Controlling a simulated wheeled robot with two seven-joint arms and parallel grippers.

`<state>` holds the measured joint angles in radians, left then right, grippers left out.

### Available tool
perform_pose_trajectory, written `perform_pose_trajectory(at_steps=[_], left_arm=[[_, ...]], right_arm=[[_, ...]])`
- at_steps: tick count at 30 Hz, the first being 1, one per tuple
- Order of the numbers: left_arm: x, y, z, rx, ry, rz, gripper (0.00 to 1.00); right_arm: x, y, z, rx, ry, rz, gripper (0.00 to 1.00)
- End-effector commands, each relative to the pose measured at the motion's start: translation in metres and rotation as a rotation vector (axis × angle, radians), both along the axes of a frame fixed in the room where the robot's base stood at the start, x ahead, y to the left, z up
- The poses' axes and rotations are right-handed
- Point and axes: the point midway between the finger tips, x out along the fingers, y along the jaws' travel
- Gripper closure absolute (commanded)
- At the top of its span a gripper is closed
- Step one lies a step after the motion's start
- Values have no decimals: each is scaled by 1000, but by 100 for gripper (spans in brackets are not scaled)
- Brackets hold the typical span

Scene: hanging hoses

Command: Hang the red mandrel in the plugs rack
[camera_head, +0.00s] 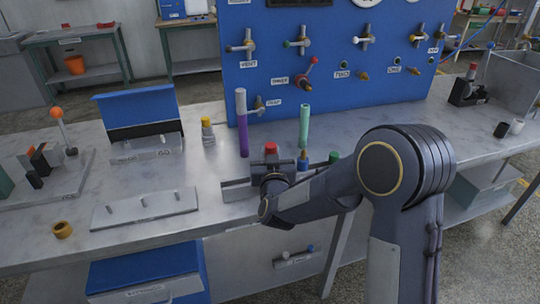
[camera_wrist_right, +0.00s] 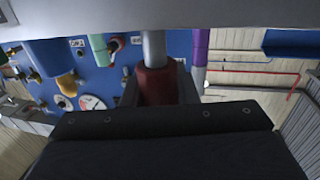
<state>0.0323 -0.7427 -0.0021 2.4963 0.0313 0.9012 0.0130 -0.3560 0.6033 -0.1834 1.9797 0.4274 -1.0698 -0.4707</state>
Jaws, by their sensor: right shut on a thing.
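The red mandrel shows as a red end (camera_head: 271,148) at my right gripper (camera_head: 270,172) in the head view. In the right wrist view its red part (camera_wrist_right: 158,85) is between the fingers, and a grey shaft (camera_wrist_right: 153,46) extends from it. My right gripper is shut on it. A grey rack (camera_head: 234,190) lies just at the gripper, partly hidden by my arm. Blue (camera_head: 303,165) and green (camera_head: 333,157) plug tops show beside it. I cannot tell whether the mandrel touches the rack. My left gripper is not in view.
A purple and white rod (camera_head: 242,125) and a green rod (camera_head: 304,125) stand behind the gripper. A blue panel (camera_head: 290,75) with valves rises behind. A low grey holder with pegs (camera_head: 145,208) and a brown ring (camera_head: 62,229) lie to the left.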

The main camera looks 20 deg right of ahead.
Motion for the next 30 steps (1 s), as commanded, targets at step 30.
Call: perform_pose_trajectory(at_steps=[30], left_arm=[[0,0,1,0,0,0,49]], right_arm=[[0,0,11,1,-2,0,98]])
